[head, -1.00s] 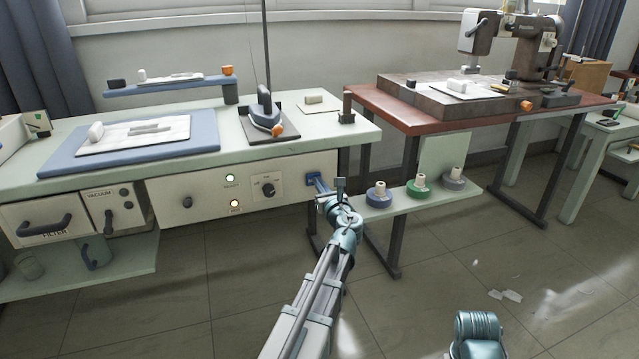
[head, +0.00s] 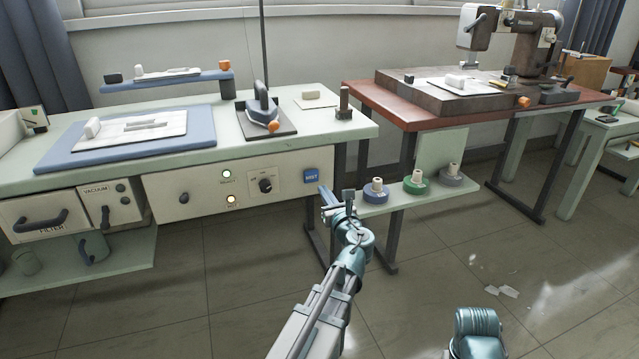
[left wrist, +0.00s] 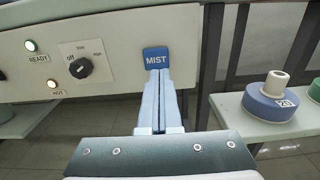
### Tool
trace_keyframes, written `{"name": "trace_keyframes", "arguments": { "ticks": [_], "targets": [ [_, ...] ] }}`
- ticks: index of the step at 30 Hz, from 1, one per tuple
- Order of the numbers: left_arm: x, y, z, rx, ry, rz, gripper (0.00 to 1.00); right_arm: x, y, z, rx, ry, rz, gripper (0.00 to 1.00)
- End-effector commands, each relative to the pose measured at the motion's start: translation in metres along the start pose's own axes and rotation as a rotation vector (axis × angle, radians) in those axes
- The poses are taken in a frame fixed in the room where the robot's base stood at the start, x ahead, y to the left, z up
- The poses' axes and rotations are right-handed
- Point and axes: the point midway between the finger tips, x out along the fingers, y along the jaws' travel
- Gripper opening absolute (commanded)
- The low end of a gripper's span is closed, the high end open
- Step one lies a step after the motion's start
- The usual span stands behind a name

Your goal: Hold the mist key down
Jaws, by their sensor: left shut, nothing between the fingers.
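The blue mist key (head: 311,176), marked MIST, sits at the right end of the pale control panel under the green table's edge. It also shows in the left wrist view (left wrist: 157,57), with its label uncovered. My left gripper (head: 323,190) is shut and empty. Its fingertips are just below and right of the key in the head view, with a small gap. In the left wrist view the closed fingers (left wrist: 158,75) point at the key's lower edge; contact cannot be told there. My right gripper is out of view.
A dark knob (head: 265,186) and two lit lamps, READY (head: 227,174) and HOT (head: 231,199), are left of the key. An iron (head: 263,108) stands on the tabletop.

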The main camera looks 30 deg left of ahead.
Motion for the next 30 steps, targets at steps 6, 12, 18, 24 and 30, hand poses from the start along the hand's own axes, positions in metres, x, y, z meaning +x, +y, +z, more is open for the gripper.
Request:
{"name": "trace_keyframes", "arguments": {
  "ticks": [6,12,18,24,30],
  "targets": [
    [-0.042,0.002,0.0,0.0,0.0,-0.003,0.0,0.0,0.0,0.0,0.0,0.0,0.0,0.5],
    [-0.057,0.001,0.0,0.001,0.0,-0.002,0.0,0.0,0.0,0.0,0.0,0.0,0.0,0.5],
    [-0.06,0.001,0.001,0.001,0.0,-0.001,0.0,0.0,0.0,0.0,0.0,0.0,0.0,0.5],
    [-0.06,0.001,0.001,0.001,0.0,0.0,0.0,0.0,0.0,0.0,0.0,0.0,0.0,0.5],
    [-0.06,0.001,0.0,-0.003,0.001,0.0,0.0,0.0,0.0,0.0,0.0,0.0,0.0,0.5]
  ]
}}
